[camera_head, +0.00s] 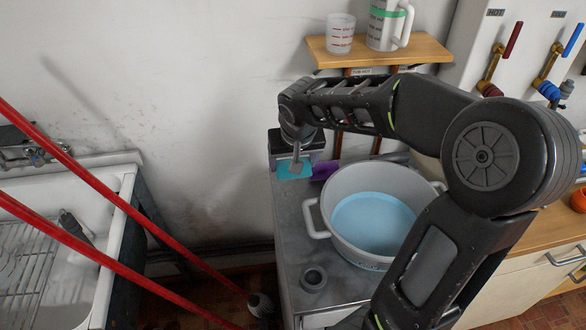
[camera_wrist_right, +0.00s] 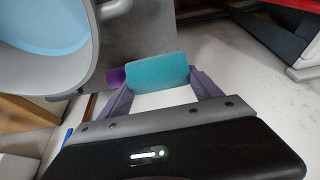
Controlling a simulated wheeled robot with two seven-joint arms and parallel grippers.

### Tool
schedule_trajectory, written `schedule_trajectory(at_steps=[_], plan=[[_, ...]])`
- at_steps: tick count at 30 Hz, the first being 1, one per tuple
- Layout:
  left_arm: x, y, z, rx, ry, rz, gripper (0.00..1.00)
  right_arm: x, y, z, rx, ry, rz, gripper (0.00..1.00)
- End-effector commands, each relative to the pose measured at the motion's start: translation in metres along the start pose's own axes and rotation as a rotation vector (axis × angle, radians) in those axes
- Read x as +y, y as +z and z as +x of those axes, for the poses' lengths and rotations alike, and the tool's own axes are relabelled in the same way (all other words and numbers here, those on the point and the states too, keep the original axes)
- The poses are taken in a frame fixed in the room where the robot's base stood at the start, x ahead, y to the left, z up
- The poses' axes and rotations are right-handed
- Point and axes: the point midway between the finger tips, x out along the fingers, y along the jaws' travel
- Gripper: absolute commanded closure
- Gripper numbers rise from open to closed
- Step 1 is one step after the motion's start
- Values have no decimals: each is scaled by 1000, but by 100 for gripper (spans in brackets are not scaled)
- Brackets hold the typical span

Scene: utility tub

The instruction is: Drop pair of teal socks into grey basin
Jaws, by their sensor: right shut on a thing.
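The pair of teal socks (camera_head: 294,169) is a flat teal bundle at the back left of the grey counter, left of the basin. My right gripper (camera_head: 297,161) reaches over from the right and is shut on it. In the right wrist view the teal socks (camera_wrist_right: 157,73) sit between the two fingertips (camera_wrist_right: 158,84). I cannot tell whether they touch the counter. The grey basin (camera_head: 339,180) has two handles and light blue inside; my right arm hides part of its right side. It also shows in the wrist view (camera_wrist_right: 92,52). My left gripper is not in view.
A purple item (camera_head: 325,171) lies between the socks and the basin. A small grey ring-shaped cup (camera_head: 314,278) stands at the counter's front. A wooden shelf (camera_head: 431,48) with jugs hangs behind. Red poles (camera_head: 110,190) cross the left, before a white sink (camera_head: 100,290).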

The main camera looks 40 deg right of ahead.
Motion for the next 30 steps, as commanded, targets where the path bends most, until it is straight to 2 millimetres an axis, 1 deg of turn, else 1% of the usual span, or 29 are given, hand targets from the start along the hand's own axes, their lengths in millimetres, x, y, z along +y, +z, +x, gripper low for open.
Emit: schedule_trajectory(at_steps=[16,20,23,26,27,29,30], plan=[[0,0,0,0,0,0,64,0,0,0,0,0,0,66],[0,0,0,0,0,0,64,-9,0,3,0,-7,-21,66],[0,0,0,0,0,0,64,-31,2,9,0,-26,-73,66],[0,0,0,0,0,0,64,-66,7,19,-1,-57,-153,66],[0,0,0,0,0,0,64,-82,10,23,-1,-71,-190,66],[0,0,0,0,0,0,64,-108,17,29,-1,-96,-249,66],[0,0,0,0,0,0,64,-125,22,32,-1,-112,-289,66]])
